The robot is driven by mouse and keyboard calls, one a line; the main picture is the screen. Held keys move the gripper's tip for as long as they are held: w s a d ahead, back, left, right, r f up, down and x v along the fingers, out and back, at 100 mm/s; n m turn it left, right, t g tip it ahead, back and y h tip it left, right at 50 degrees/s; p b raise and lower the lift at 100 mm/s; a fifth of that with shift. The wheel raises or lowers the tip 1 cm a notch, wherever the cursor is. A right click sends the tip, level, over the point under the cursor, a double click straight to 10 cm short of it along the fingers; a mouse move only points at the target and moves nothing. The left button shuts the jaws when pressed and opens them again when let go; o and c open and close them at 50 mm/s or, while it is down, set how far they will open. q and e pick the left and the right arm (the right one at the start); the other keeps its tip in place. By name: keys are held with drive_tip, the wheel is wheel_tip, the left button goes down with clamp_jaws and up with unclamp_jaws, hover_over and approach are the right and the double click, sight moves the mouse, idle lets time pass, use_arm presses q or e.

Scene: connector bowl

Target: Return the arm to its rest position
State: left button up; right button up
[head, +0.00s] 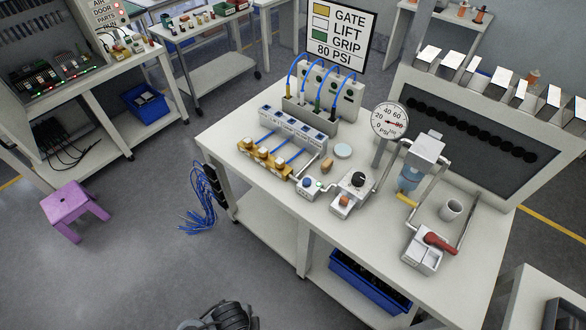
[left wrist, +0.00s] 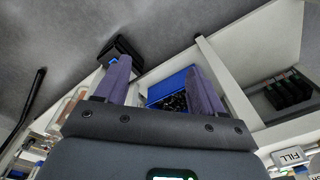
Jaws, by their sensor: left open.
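My left gripper (left wrist: 158,66) shows in the left wrist view as two purple fingers held well apart, with nothing between them. Behind and between the fingers are grey floor, a white frame and part of a blue bin (left wrist: 172,86). In the head view I see no gripper fingers; a dark rounded part, too cut off to identify surely, shows at the bottom edge. My right gripper is in neither view.
The white workbench (head: 285,195) carries a pressure gauge (head: 390,121), a blue-bowled unit (head: 409,179), a red-handled valve (head: 440,243) and a row of yellow fittings. A purple stool (head: 73,205) stands left. Floor between them is mostly clear.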

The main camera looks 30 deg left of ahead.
use_arm(q)
drive_tip(key=w+a+r+n+t+p, duration=0.1)
drive_tip(key=r+n+p, duration=0.3)
drive_tip(key=r+p, duration=0.4)
drive_tip(key=w+a+r+n+t+p, duration=0.1)
drive_tip(key=w+r+n+p, duration=0.2)
drive_tip(key=r, duration=2)
drive_tip(key=n+p, duration=0.2)
drive_tip(key=p, duration=0.3)
drive_tip(key=shift+w+a+r+t+p, duration=0.15)
drive_tip(key=shift+w+a+t+p, duration=0.05)
drive_tip(key=shift+a+t+p, duration=0.2)
idle(1.2)
